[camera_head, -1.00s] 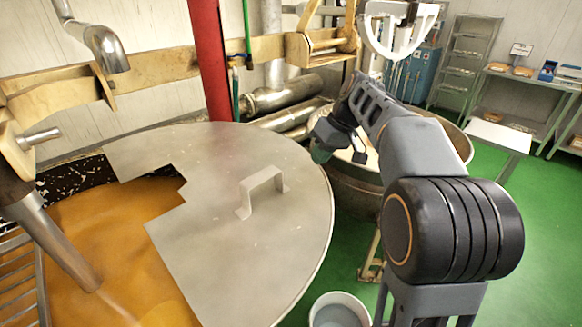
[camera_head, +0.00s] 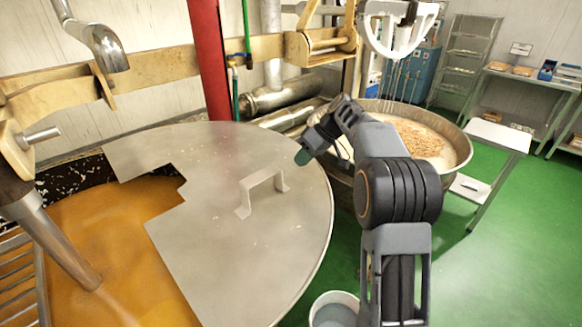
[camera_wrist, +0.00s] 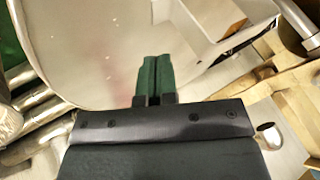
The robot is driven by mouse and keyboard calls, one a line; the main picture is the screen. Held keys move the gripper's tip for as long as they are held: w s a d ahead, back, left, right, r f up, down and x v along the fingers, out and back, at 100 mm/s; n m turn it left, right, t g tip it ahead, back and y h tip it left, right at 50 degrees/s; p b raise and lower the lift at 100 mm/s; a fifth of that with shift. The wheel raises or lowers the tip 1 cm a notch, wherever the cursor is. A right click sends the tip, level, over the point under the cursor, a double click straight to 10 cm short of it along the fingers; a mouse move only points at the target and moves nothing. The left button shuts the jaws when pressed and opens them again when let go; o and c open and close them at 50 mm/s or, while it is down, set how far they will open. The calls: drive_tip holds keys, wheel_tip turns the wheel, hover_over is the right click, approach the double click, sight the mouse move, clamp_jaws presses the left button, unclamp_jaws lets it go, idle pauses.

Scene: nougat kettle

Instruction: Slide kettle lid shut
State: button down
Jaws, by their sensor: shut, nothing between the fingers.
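The metal kettle lid (camera_head: 235,235) covers the right part of the kettle, with a stepped cut-out on its left edge. A pale bracket handle (camera_head: 262,188) stands up on the lid. Orange-brown nougat (camera_head: 110,235) shows uncovered at the left. My gripper (camera_head: 301,159) is shut and empty above the lid's right rear edge, a little to the right of and behind the handle, apart from it. In the wrist view the shut green fingertips (camera_wrist: 155,62) are over the lid (camera_wrist: 95,40), and the handle (camera_wrist: 212,30) is ahead and to the right.
A red post (camera_head: 211,60) and pipes (camera_head: 285,95) stand behind the lid. A second kettle (camera_head: 440,150) with pale contents is behind my arm. A bucket (camera_head: 334,310) stands on the green floor by the lid's front right. A white table (camera_head: 498,136) is at the right.

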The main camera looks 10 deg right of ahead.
sight(280, 179)
drive_tip(key=shift+s+a+f+p, duration=0.15)
drive_tip(key=shift+s+a, duration=0.2)
drive_tip(key=shift+a, duration=0.3)
drive_tip(key=shift+s+a+f+p, duration=0.1)
drive_tip(key=shift+s+a+f, duration=0.2)
drive_tip(key=shift+a, duration=0.4)
drive_tip(key=shift+s+a+f+p, duration=0.15)
drive_tip(key=shift+s+a, duration=0.25)
drive_tip(key=shift+a, duration=0.25)
drive_tip(key=shift+r, duration=0.15)
